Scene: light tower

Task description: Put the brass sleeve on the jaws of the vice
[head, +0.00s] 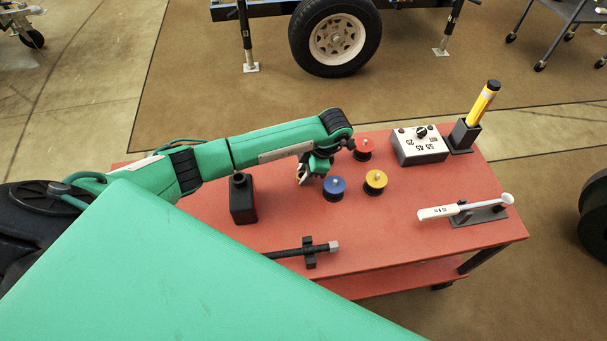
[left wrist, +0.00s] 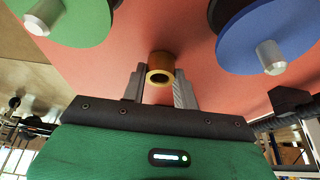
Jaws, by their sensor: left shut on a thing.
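The brass sleeve (left wrist: 161,62) shows in the left wrist view as a short hollow tube, its open end turned to the camera. My left gripper (left wrist: 159,88) is shut on it, a finger on each side. In the head view my left gripper (head: 303,174) points down over the red table, left of the blue spool; the sleeve cannot be made out there. I cannot clearly pick out the vice or its jaws in either view. My right gripper is out of view.
The red table (head: 420,260) holds a blue spool (head: 335,188), a yellow spool (head: 375,182), a red spool (head: 363,149), a black can (head: 242,200), a black rod in a block (head: 310,252), a dial box (head: 420,146) and a white-handled tool (head: 465,212). A green disc (left wrist: 75,20) shows in the wrist view.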

